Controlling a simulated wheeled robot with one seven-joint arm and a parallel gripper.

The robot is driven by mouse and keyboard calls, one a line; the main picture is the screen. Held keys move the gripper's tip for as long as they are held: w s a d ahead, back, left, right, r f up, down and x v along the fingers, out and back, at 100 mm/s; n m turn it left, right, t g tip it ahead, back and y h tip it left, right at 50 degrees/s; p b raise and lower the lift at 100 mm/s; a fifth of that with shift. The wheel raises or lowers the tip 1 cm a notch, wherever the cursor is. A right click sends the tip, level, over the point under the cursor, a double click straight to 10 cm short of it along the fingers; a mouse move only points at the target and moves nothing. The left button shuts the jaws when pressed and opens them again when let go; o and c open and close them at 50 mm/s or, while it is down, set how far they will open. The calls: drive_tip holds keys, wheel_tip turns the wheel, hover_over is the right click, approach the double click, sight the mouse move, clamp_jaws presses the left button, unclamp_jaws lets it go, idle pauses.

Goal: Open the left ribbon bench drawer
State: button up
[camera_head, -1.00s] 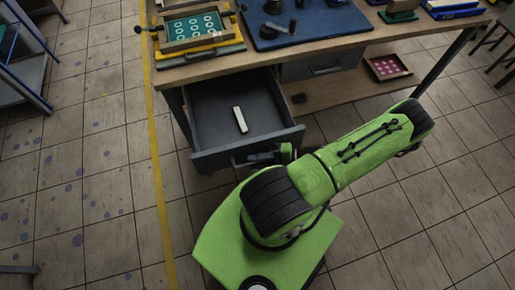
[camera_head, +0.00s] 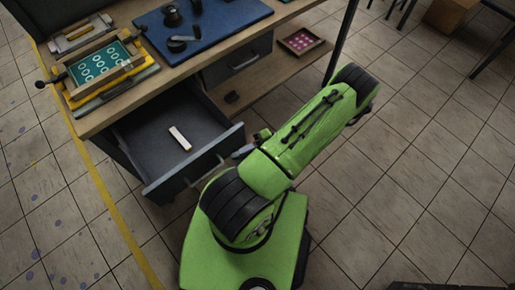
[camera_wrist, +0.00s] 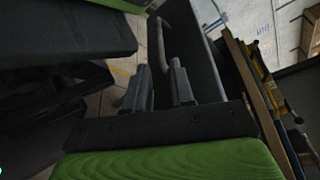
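The left ribbon bench drawer (camera_head: 160,137) stands pulled out from the bench, its grey inside showing. A pale bar (camera_head: 180,138) lies in it. The drawer's handle (camera_head: 204,172) is a bar on the front panel; it also shows in the wrist view (camera_wrist: 158,40). My gripper (camera_head: 241,152) is by the right end of the handle, partly hidden by my green arm. In the wrist view my gripper (camera_wrist: 160,72) has its two dark fingers apart, with the near end of the handle at or between the fingertips. I cannot tell whether they touch.
A second drawer (camera_head: 241,62) to the right is shut. The lower shelf (camera_head: 274,66) holds a pink-dotted tray (camera_head: 303,41). The bench top carries a teal print frame (camera_head: 100,62) and a blue mat (camera_head: 203,29).

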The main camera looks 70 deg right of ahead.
drive_tip(key=v, duration=0.5)
drive_tip(key=shift+s, duration=0.1)
idle(0.4)
drive_tip(key=w+r+n+g, duration=0.1)
drive_tip(key=w+r+g, duration=0.1)
drive_tip(key=w+d+r+n+g, duration=0.1)
drive_tip(key=w+r+g, duration=0.1)
drive_tip(key=r+g, duration=0.1)
drive_tip(key=w+r+n+g, duration=0.2)
drive_tip(key=w, duration=0.1)
drive_tip(key=shift+d+r, duration=0.25)
drive_tip(key=w+r, duration=0.1)
drive_tip(key=w+r+n+g, duration=0.1)
drive_tip(key=w+r+g, duration=0.1)
drive_tip(key=shift+w+a+h, duration=0.15)
drive_tip(key=shift+a+h, duration=0.15)
drive_tip(key=shift+a, duration=0.1)
drive_tip(key=w+a+r+n+g+h+p, duration=0.1)
drive_tip(key=w+a+r+n+h, duration=0.3)
drive_tip(key=a+r, duration=0.3)
drive_tip(key=w+a+r+n+g+h, duration=0.1)
drive_tip(key=w+a+r+n+h, duration=0.3)
drive_tip(key=a+r, duration=0.4)
drive_tip(key=s+a+r+n+t, duration=0.4)
drive_tip(key=a+r, duration=0.1)
drive_tip(key=a, duration=0.2)
drive_tip(key=shift+a+h, duration=0.2)
drive_tip(key=shift+h, duration=0.2)
